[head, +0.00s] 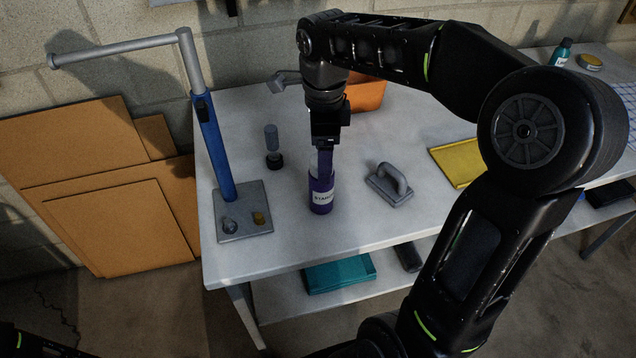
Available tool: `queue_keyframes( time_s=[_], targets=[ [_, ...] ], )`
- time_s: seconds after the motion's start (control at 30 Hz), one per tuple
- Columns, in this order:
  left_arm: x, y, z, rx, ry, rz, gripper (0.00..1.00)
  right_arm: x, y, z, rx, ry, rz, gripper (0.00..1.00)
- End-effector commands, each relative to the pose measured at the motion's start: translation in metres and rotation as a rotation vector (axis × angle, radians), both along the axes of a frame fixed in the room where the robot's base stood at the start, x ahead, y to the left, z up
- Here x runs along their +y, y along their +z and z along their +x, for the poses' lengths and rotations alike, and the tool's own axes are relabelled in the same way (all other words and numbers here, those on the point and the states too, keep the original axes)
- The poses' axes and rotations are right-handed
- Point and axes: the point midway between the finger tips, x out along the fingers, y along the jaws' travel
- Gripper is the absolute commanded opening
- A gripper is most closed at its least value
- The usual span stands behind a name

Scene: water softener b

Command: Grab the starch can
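The starch can (322,203) is purple with a white label. It stands upright on the white table, left of the middle of the head view. My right arm reaches over from the right, and its gripper (325,165) points down at the can's top. The fingers overlap the can's upper part, so I cannot tell whether they are closed on it. My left gripper is not in view; only a dark part of my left arm shows at the bottom left corner.
A grey-handled tool (272,148) stands left of the can. An orange bin (366,95) is behind. A blue-grey stand (214,150) rises at the table's left edge. A teal item (338,274) lies on the lower shelf.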

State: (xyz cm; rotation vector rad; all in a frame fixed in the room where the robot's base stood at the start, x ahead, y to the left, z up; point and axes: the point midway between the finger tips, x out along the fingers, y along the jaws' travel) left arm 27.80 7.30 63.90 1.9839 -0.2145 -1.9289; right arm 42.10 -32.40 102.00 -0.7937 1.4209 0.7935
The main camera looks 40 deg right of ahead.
Motion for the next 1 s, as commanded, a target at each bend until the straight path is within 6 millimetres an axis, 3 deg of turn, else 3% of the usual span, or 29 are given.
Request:
queue_keyframes(
  time_s=[0.33, 0.73, 1.0],
  targets=[
    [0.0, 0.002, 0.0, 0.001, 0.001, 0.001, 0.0, 0.0, -0.024, 0.0, 0.001, 0.003, 0.0, 0.73],
    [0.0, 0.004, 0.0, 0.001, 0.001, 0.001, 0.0, 0.001, -0.031, 0.0, 0.003, 0.003, 0.001, 0.73],
    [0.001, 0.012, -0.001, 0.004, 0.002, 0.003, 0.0, 0.003, -0.069, -0.001, 0.004, 0.002, 0.001, 0.73]
  ],
)
